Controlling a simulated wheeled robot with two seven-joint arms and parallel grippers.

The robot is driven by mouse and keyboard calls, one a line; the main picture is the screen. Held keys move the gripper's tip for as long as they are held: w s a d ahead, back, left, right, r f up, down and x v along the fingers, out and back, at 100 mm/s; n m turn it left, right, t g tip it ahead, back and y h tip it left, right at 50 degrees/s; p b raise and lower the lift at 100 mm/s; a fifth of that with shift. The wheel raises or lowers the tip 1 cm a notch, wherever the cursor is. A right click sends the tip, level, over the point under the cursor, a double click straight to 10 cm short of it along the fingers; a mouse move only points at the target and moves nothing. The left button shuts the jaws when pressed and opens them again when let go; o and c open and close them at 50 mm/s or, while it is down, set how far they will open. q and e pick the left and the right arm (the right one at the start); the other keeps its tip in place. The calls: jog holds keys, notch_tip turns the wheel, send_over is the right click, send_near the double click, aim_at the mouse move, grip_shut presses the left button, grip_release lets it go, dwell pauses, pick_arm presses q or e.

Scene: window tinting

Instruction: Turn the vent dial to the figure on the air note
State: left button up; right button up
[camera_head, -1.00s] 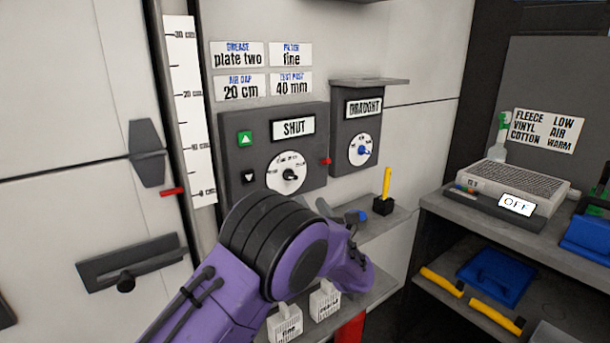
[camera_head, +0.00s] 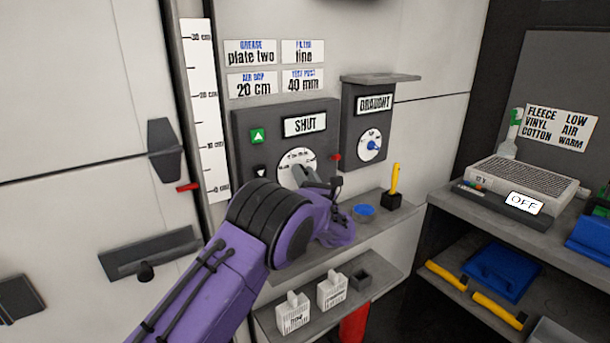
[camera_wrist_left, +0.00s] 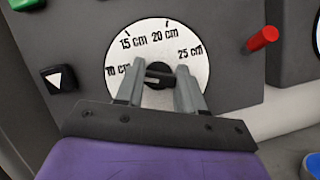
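The air note (camera_head: 252,83) on the wall reads 20 cm. The white round vent dial (camera_head: 296,158) is on the grey panel marked SHUT and is partly covered by my left gripper (camera_head: 318,178). In the left wrist view the dial (camera_wrist_left: 118,85) shows 10, 15, 20 and 25 cm. Its black knob (camera_wrist_left: 159,75) lies between the two fingertips of my left gripper (camera_wrist_left: 160,68), which is open, with small gaps seeming to show beside the knob. I cannot tell for sure which figure the knob points to. My right gripper is not in view.
Green (camera_head: 257,136) and black buttons sit left of the dial, and a red peg (camera_head: 335,157) right of it. The DRAUGHT box (camera_head: 360,128) has its own dial. A shelf below holds a blue round item (camera_head: 364,211) and a yellow-handled tool (camera_head: 395,180).

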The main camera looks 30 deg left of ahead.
pick_arm(q)
jog(key=shift+c, duration=0.6)
